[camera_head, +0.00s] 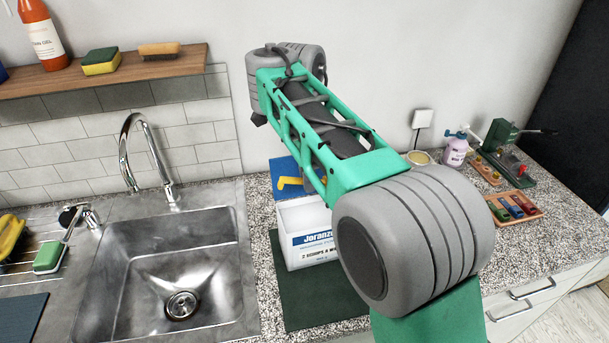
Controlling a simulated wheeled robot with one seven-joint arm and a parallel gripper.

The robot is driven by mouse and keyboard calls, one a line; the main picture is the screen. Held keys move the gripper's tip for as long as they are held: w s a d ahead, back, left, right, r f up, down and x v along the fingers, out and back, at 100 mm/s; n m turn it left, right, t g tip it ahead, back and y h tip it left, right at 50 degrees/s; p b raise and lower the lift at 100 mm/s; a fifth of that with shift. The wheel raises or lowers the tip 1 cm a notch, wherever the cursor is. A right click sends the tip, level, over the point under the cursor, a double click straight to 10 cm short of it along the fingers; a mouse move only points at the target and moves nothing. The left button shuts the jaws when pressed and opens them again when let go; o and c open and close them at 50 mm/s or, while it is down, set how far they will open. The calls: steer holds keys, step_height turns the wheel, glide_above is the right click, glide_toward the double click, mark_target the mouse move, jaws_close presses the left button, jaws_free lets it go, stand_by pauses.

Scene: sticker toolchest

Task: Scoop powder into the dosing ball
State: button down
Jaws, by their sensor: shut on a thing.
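A white powder box (303,215) with blue lettering "Joranzo" and "2 scoops a w..." stands on the counter, partly behind my arm. Its blue lid (284,166) stands raised at the back. I see no powder surface. A small round thing with a pale yellow top (418,158) is near the wall; I cannot tell whether it is the dosing ball. My gripper is hidden behind my arm, so its hold does not show.
A steel sink (170,270) with a tall tap (150,150) is at left. A wooden shelf (110,75) hangs above. A purple bottle (455,150) and a wooden tray with coloured pieces (514,206) are at right.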

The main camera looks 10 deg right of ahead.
steer(key=shift+w+d+f+b, duration=0.15)
steer(key=shift+d+f+b, duration=0.05)
steer(key=shift+f+b, duration=0.55)
steer(key=f+b, duration=0.3)
steer(key=b, duration=0.1)
steer(key=f+y+b, duration=0.1)
steer(key=f+b, duration=0.2)
steer(key=b, duration=0.2)
steer(key=f+y+b, duration=0.1)
steer(key=f+b, duration=0.2)
steer(key=b, duration=0.1)
steer(key=shift+d+f+b, duration=0.2)
steer(key=shift+d+b, duration=0.2)
steer(key=shift+r, duration=0.15)
